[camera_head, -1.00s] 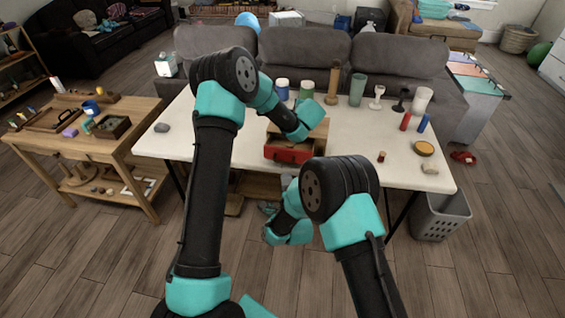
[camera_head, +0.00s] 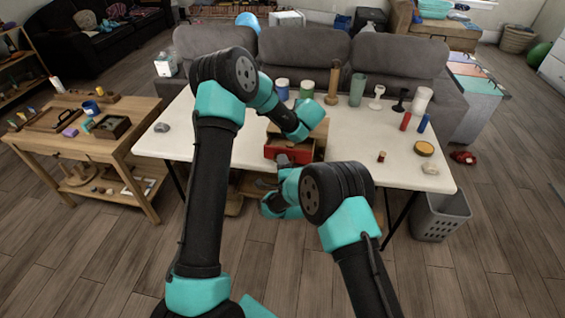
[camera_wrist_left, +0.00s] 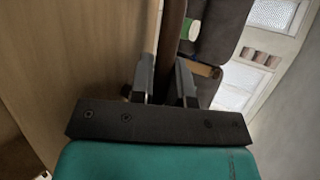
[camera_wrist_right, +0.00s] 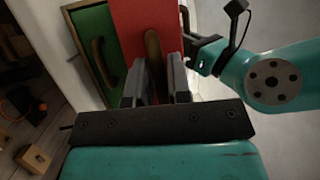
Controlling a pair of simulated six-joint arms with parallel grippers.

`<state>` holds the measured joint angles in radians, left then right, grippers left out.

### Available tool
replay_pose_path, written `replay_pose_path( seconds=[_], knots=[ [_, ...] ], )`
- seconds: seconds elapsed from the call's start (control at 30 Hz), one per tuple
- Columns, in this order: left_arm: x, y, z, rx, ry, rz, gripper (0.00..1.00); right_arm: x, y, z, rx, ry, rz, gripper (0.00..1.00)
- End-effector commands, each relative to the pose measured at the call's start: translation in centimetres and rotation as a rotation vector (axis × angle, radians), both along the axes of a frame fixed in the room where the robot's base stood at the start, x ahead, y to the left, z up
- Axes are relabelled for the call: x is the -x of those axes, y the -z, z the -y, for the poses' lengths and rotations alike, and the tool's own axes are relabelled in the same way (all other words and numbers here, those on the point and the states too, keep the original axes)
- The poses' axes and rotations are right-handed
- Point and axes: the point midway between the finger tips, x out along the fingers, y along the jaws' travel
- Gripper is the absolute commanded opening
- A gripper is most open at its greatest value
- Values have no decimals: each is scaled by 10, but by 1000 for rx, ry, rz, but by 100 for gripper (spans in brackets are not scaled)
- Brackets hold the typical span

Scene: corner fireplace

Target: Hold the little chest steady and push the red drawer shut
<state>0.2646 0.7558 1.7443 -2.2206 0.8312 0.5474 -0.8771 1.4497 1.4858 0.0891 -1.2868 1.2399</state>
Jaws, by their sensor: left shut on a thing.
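The little wooden chest (camera_head: 320,143) stands on the white table, partly hidden by my left arm. Its red drawer (camera_head: 271,151) sticks out towards me in the head view. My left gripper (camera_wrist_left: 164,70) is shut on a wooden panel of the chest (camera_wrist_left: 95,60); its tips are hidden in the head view. My right gripper (camera_head: 282,160) is at the front of the red drawer. In the right wrist view its fingers (camera_wrist_right: 156,72) are apart, with the drawer's wooden handle (camera_wrist_right: 152,45) between or just beyond the tips; contact is unclear. A green drawer (camera_wrist_right: 100,50) lies beside the red one.
Jars (camera_head: 282,88), a wooden pillar (camera_head: 333,84) and a green cup (camera_head: 357,90) stand behind the chest. Red (camera_head: 405,121) and blue (camera_head: 423,122) cylinders stand at the right. The table's front edge lies below my right gripper. The table's left part is mostly clear.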

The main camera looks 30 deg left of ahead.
Motion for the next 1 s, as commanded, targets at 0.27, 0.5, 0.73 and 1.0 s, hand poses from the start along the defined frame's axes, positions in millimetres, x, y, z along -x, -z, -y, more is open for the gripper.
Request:
replay_pose_path(
  seconds=[0.27,0.5,0.73,1.0],
  knots=[
    [0,0,0,-1,0,1,0,0,0,0,0,0,0,0],
    [0,0,0,-1,0,1,0,0,0,0,0,0,0,0],
    [0,-1,0,-1,0,1,0,-9,0,-4,-2,1,0,0],
    [0,0,0,-1,0,1,0,-46,0,-19,-2,2,1,0]
  ],
)
